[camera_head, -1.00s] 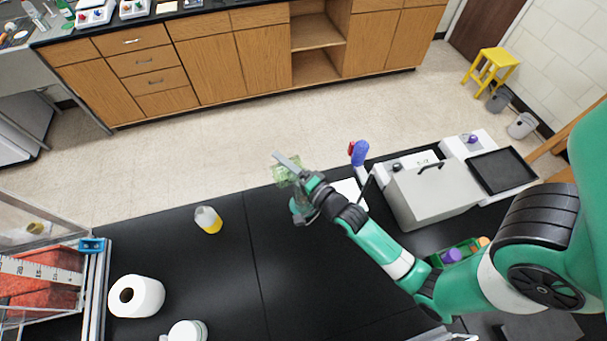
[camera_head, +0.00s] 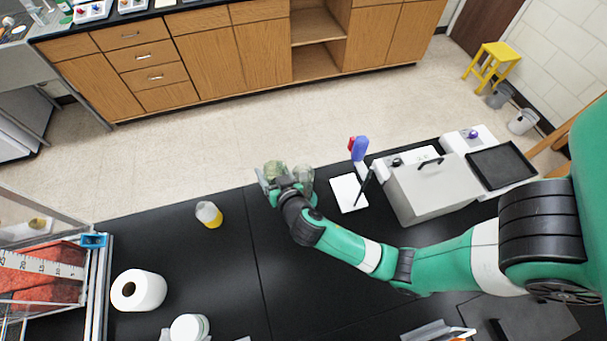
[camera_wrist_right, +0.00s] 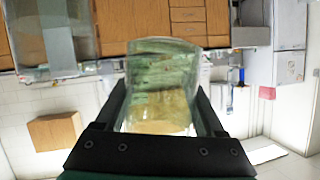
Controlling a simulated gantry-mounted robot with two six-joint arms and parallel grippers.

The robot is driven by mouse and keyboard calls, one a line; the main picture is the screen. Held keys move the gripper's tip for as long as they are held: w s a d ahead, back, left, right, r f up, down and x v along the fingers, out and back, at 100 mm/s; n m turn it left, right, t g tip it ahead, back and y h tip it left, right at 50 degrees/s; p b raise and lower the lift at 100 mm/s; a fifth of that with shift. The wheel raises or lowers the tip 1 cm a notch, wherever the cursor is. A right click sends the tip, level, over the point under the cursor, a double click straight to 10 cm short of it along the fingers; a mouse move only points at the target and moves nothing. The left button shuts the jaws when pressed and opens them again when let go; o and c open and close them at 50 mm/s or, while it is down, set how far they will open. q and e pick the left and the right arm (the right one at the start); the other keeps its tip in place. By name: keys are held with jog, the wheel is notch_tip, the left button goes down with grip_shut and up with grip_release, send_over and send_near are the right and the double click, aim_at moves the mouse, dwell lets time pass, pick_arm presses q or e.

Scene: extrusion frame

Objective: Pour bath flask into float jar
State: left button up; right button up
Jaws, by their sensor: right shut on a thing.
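My right gripper (camera_head: 280,182) is shut on a clear, greenish glass vessel (camera_head: 272,170), which I take to be the bath flask. The vessel is held above the far edge of the black bench. In the right wrist view, the glass (camera_wrist_right: 163,80) fills the space between the fingers and shows green and pale yellow-brown tones. A second clear, rounded shape (camera_head: 306,176) shows just right of the gripper; I cannot tell whether it is the float jar or part of the held glass. My left gripper is not in view.
A bottle with yellow contents (camera_head: 209,215) stands left of the gripper. A paper roll (camera_head: 138,290) and a white-lidded container (camera_head: 189,328) are nearer. A white pad (camera_head: 348,192) and a grey box (camera_head: 432,190) are at right. The bench middle is clear.

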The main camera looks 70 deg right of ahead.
aim_at(267, 169)
jog(key=shift+f+n, duration=0.7)
jog(key=shift+f, duration=1.95)
jog(key=shift+g, duration=0.4)
jog(key=r+p, duration=0.4)
jog(key=r, duration=0.1)
jog(key=shift+w+a+r+p, duration=0.2)
jog(key=shift+w+a+p, duration=0.2)
jog(key=shift+f, duration=0.2)
notch_tip(267, 169, up, 8)
jog(key=p, duration=0.7)
jog(key=shift+p, duration=0.35)
jog(key=shift+s+a+f+n+t+b, duration=0.2)
jog(key=shift+a+f+b, duration=0.1)
jog(key=shift+f, duration=0.25)
jog(key=shift+s+a+f+n+t+b, duration=0.15)
jog(key=shift+a+f+n, duration=0.1)
jog(key=shift+f, duration=0.25)
jog(key=s+a+r+n+t+y, duration=0.1)
jog(key=s+a+n+y, duration=0.2)
jog(key=a, duration=0.3)
jog(key=s+a+r+n+t+y+p, duration=0.1)
jog(key=s+a+n+t+y, duration=0.1)
jog(key=s+a+n+y, duration=0.2)
jog(key=a+n+y, duration=0.1)
jog(key=a+y, duration=0.1)
jog(key=a, duration=0.1)
jog(key=shift+r, duration=0.3)
